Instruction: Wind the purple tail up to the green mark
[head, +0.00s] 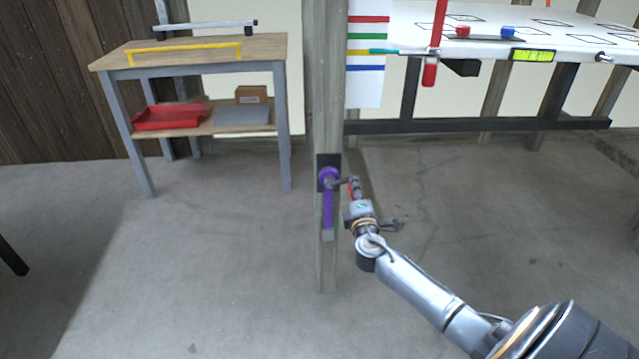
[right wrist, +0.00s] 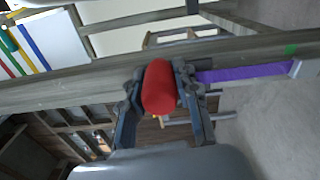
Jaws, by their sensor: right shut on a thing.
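The purple tail (head: 328,208) hangs from a purple drum (head: 327,176) on the wooden post and ends in a grey block (head: 328,234). It also shows in the right wrist view (right wrist: 243,73). There a green mark (right wrist: 291,49) on the post lies close beside the tail's end block (right wrist: 296,68), about level with it. My right gripper (head: 354,188) is shut on the red crank grip (right wrist: 159,86), which sits between both fingers at the drum's right. My left gripper is out of view.
The wooden post (head: 328,270) stands in front of me. A striped chart (head: 366,90) is beside it, with a pointer near its green and yellow stripes. A white board (head: 580,45) is at the right, a workbench (head: 265,48) at the left. The floor between is clear.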

